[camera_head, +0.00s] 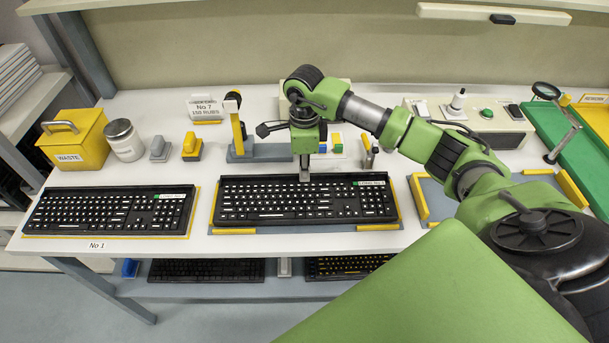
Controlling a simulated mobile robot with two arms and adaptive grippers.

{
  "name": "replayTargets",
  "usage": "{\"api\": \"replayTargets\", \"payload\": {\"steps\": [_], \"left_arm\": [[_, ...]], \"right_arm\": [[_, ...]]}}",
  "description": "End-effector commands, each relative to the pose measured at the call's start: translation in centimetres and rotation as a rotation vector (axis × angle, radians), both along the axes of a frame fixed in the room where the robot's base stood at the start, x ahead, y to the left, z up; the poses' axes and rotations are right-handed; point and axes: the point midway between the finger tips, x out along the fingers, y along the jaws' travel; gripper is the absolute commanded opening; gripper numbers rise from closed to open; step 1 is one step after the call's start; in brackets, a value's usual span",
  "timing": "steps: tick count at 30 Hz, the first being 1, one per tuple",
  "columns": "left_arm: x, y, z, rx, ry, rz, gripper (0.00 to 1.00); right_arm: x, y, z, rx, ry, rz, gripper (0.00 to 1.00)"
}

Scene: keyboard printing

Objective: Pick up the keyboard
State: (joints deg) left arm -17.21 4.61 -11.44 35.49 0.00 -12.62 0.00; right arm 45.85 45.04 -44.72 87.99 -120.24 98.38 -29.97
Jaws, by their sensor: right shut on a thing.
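A black keyboard (345,201) lies in the middle of the table, in a holder with yellow edges. A second black keyboard (110,211) lies to its left on a yellow-edged mat, behind the "No 1" label. My right gripper (304,177) points down at the back edge of the middle keyboard and is shut on it, near the middle of its length. The fingers hide a little of that edge. The keyboard looks level and I see no clear gap under it. My left gripper is not in view.
A yellow waste bin (75,140), a white jar (124,140) and a yellow-and-grey stand (240,143) are at the back left. An empty grey mat (437,199) lies to the right, partly behind my arm. A switch box (478,125) and a green tray (565,145) stand farther right.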

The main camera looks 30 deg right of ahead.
Motion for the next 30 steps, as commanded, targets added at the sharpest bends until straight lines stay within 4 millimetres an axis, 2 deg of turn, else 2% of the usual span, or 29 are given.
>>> {"api": "replayTargets", "payload": {"steps": [4, 8, 12, 21, 25, 30], "left_arm": [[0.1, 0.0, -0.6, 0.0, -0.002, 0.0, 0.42], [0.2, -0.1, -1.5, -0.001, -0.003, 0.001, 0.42], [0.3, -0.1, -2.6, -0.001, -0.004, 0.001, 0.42], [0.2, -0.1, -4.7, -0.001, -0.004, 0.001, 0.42], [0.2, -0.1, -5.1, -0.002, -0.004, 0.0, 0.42], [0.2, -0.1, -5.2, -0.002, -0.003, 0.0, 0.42]], "right_arm": [[0.1, 0.0, 2.2, 0.0, -0.007, 0.002, 0.0], [-2.1, -0.6, 4.4, -0.002, -0.008, 0.002, 0.0], [-4.9, -1.1, 7.7, -0.003, -0.009, 0.001, 0.0], [-11.3, -2.1, 10.5, -0.003, -0.003, 0.0, 0.0], [-12.8, -2.4, 11.3, -0.001, -0.002, 0.0, 0.0], [-13.7, -2.5, 11.8, 0.0, 0.0, 0.0, 0.0]]}}
